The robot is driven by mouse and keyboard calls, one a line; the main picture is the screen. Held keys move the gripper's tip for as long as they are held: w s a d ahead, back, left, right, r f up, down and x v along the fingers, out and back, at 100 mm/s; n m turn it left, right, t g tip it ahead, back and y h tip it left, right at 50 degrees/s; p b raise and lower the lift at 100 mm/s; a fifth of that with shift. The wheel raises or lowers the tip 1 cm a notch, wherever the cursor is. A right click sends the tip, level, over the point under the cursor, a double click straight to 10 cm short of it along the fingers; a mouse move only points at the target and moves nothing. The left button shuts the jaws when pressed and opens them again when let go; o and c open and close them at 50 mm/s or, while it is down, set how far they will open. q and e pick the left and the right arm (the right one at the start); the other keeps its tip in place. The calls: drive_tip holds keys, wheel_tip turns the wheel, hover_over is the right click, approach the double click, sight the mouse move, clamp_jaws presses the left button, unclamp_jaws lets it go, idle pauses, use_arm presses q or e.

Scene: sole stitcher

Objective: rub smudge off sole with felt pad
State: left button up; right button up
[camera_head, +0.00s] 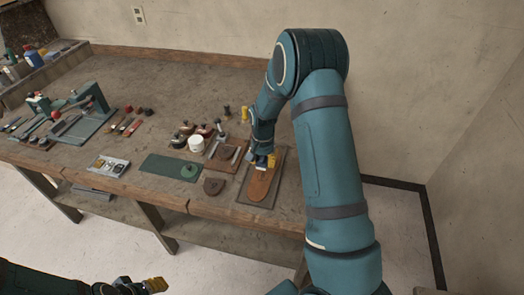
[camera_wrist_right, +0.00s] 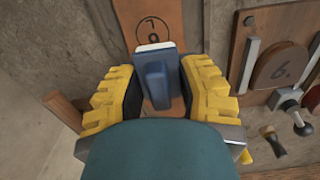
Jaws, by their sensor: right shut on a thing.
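The tan leather sole (camera_head: 260,186) lies on a dark board (camera_head: 247,194) near the right end of the bench. My right gripper (camera_head: 265,160) is over the sole's far part. In the right wrist view its yellow fingers (camera_wrist_right: 157,95) are shut on the felt pad (camera_wrist_right: 156,80), a blue block with a ridge handle and a white felt edge. The sole (camera_wrist_right: 155,12) shows beyond the pad with a stamped circle. I cannot tell whether the felt touches it, and no smudge is distinct. My left gripper (camera_head: 142,286) is low at the left, off the bench; its opening is unclear.
Left of the sole are a brown heel-shaped piece (camera_head: 213,186), a green mat (camera_head: 160,167) and a white jar (camera_head: 196,144). A board with a numbered piece (camera_wrist_right: 283,65) and a ball-handled tool (camera_wrist_right: 292,105) are close to the right gripper. The bench's front edge is near.

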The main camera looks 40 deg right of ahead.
drive_tip(key=shift+r+p, duration=1)
drive_tip(key=shift+r, duration=0.9)
use_arm(q)
drive_tip(key=v, duration=0.3)
drive_tip(key=shift+w, duration=0.25)
use_arm(e)
drive_tip(key=shift+a, duration=0.1)
use_arm(q)
drive_tip(key=shift+f, duration=0.1)
